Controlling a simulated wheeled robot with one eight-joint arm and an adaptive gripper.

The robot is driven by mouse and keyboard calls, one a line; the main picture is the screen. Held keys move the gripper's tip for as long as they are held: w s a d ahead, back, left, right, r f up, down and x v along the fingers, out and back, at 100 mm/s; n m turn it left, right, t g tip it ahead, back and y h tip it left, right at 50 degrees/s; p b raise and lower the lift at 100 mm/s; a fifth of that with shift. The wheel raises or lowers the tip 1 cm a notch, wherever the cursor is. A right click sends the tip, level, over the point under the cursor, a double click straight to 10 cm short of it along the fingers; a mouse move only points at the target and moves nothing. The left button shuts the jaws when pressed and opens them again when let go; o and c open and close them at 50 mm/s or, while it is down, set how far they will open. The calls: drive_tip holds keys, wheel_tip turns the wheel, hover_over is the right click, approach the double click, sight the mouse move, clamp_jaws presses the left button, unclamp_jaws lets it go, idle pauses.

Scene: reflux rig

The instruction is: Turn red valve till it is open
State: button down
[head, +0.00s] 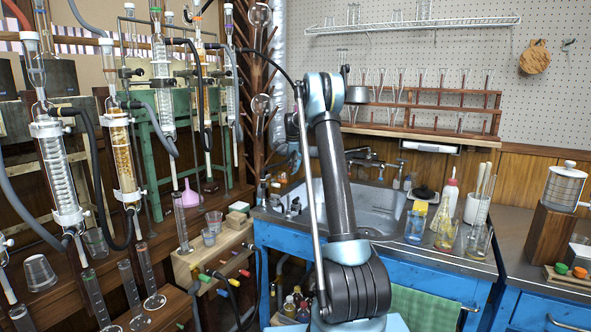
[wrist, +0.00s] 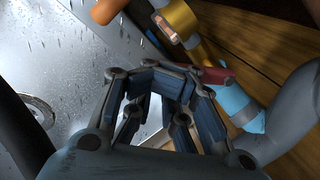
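In the wrist view, a red handle (wrist: 217,76) lies just right of my gripper's fingers, beside the wooden wall. It is partly hidden by a finger knuckle, and I cannot tell whether they touch. My gripper (wrist: 157,82) has its dark blue finger pads drawn together, with nothing visible between them. In the head view my arm stands in front of the sink and hides much of that area. I cannot make out my gripper or the red handle behind it there.
An orange-brass pipe fitting (wrist: 178,18) and a light blue piece (wrist: 240,106) are close to the fingers. The metal sink (head: 385,208) lies below. Bottles and beakers (head: 446,234) stand at its right. Glass columns (head: 60,175) fill the left side.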

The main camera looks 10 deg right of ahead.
drive_tip(key=shift+a, duration=1.15)
drive_tip(key=shift+w+a, duration=0.15)
drive_tip(key=shift+a, duration=0.35)
drive_tip(key=shift+w+a, duration=0.15)
drive_tip(key=shift+a, duration=0.35)
drive_tip(key=shift+s+d+r, duration=0.1)
drive_tip(key=shift+d+r, duration=0.15)
drive_tip(key=shift+r, duration=0.9)
drive_tip(key=shift+s+d+r, duration=0.1)
drive_tip(key=shift+d+r, duration=0.15)
drive_tip(key=shift+r, duration=0.85)
